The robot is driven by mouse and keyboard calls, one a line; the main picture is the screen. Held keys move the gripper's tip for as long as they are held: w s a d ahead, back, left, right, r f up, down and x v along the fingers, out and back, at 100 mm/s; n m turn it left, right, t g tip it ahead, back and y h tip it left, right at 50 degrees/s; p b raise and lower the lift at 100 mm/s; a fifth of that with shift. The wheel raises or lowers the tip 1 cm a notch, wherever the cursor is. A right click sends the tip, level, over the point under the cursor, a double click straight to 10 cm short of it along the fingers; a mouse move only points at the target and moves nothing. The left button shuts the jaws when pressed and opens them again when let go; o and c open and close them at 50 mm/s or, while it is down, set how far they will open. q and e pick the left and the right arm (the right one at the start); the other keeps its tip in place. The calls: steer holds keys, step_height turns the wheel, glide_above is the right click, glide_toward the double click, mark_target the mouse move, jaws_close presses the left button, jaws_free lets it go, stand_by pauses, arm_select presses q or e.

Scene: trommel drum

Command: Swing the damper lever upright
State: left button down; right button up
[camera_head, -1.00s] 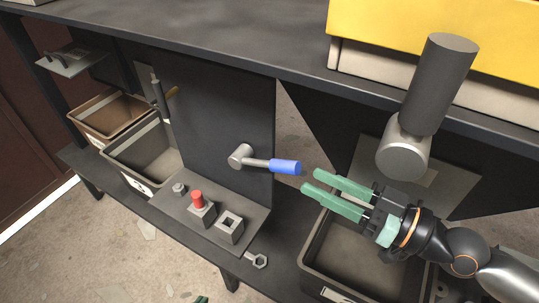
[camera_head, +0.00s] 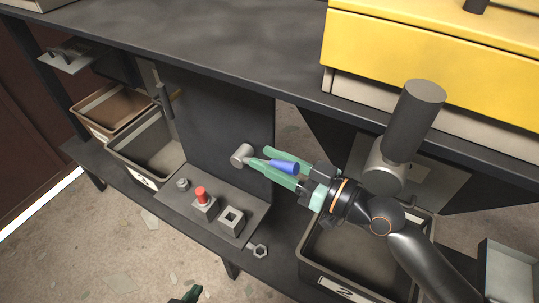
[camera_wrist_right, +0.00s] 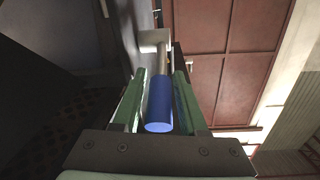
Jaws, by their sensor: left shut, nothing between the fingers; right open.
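The damper lever has a blue grip (camera_head: 284,167) on a metal arm and a round hub (camera_head: 242,155) on the dark upright panel (camera_head: 222,115). It points sideways to the right in the head view. My right gripper (camera_head: 260,158) is open, with one green finger on each side of the blue grip. In the right wrist view the blue grip (camera_wrist_right: 160,103) lies between the open fingers (camera_wrist_right: 160,73), with a small gap on each side. Only the green tip of my left gripper (camera_head: 187,295) shows at the bottom edge of the head view; it is shut and empty.
Below the lever is a plate with a red button (camera_head: 201,192), a square socket (camera_head: 231,219) and a hex-ended part (camera_head: 257,250). Bins stand at left (camera_head: 140,168) and lower right (camera_head: 310,276). A yellow housing (camera_head: 430,50) is at upper right.

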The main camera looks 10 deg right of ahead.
steer(key=shift+w+a, duration=0.1)
jaws_close()
stand_by(0.4)
stand_by(1.1)
